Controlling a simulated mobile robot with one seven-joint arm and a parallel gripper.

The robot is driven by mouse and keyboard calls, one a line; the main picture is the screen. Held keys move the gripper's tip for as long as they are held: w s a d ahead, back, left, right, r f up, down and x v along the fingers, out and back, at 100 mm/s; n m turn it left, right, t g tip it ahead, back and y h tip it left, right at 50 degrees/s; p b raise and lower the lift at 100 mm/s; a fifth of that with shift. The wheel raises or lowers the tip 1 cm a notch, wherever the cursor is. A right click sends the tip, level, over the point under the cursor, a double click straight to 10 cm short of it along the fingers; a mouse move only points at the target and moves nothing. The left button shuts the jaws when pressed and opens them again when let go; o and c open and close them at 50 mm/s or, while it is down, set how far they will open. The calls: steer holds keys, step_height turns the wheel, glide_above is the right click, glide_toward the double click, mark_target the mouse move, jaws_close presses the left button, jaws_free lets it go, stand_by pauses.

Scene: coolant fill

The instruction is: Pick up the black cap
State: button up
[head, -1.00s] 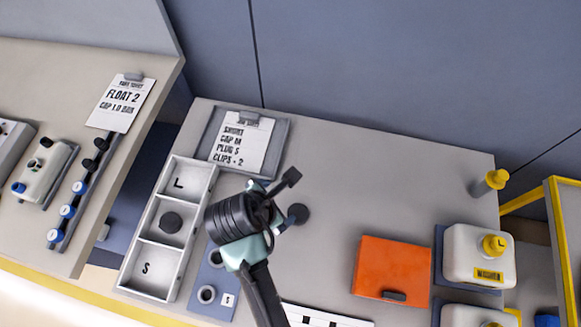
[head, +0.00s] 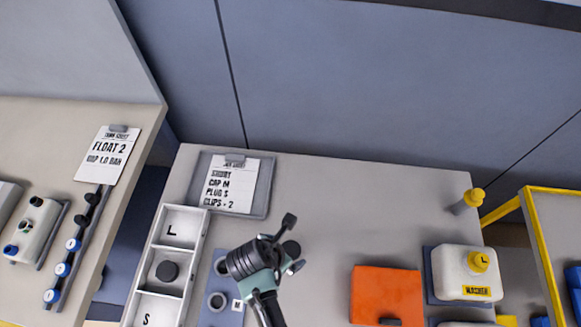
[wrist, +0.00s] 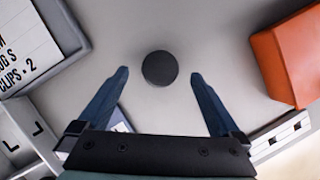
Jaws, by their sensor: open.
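A round black cap (head: 291,249) lies on the grey bench, partly behind my gripper in the head view. In the wrist view the whole cap (wrist: 160,69) shows as a dark disc, centred between the fingertips. My gripper (head: 294,243) is open and empty, above the cap. In the wrist view its two blue-grey fingers (wrist: 160,74) stand apart, one on each side of the cap, with bench showing between. The height gap between fingertips and cap is hard to tell.
Another dark disc (head: 167,271) sits in the middle compartment of the white tray (head: 184,285). A clipboard (head: 262,200) lies behind. An orange box (head: 386,292) and a white jug with a yellow cap (head: 465,262) stand to the right. The bench behind the cap is clear.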

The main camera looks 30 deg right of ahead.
mark_target(290, 250)
steer(key=shift+x, duration=2.3)
steer(key=c, duration=1.4)
